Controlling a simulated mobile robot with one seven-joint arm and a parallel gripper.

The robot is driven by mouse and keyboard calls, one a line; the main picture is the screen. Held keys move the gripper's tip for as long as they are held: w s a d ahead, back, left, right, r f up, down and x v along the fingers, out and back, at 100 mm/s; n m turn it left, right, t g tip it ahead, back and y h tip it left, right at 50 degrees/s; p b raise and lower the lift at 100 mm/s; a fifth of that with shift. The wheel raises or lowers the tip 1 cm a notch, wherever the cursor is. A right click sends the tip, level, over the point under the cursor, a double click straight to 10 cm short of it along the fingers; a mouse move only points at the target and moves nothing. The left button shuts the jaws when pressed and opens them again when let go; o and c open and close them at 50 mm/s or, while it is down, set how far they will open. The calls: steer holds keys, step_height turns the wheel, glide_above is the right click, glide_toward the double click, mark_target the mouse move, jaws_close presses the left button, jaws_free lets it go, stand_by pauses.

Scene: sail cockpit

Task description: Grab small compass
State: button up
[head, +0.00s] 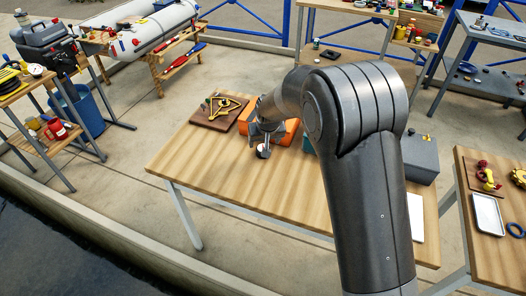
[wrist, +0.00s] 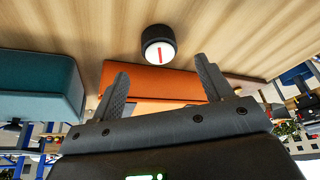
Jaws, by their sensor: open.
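The small compass (wrist: 158,45) is a short black cylinder with a white face and a red needle. In the wrist view it lies just beyond my fingertips, roughly centred between them and apart from both. In the head view the compass (head: 263,152) shows small on the wooden table (head: 210,160), just below my gripper (head: 265,138). My gripper (wrist: 161,68) is open and empty, with its two dark fingers spread. My arm covers much of the table's right part in the head view.
An orange box (wrist: 150,84) and a teal box (wrist: 38,88) stand close to the compass. A board with a brass instrument (head: 219,111) lies at the table's back left. A grey box (head: 421,160) stands at the right. The table's front left is clear.

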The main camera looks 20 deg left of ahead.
steer(key=shift+x, duration=3.15)
steer(key=shift+s+d, duration=0.15)
steer(key=c, duration=1.1)
steer(key=shift+r, duration=0.1)
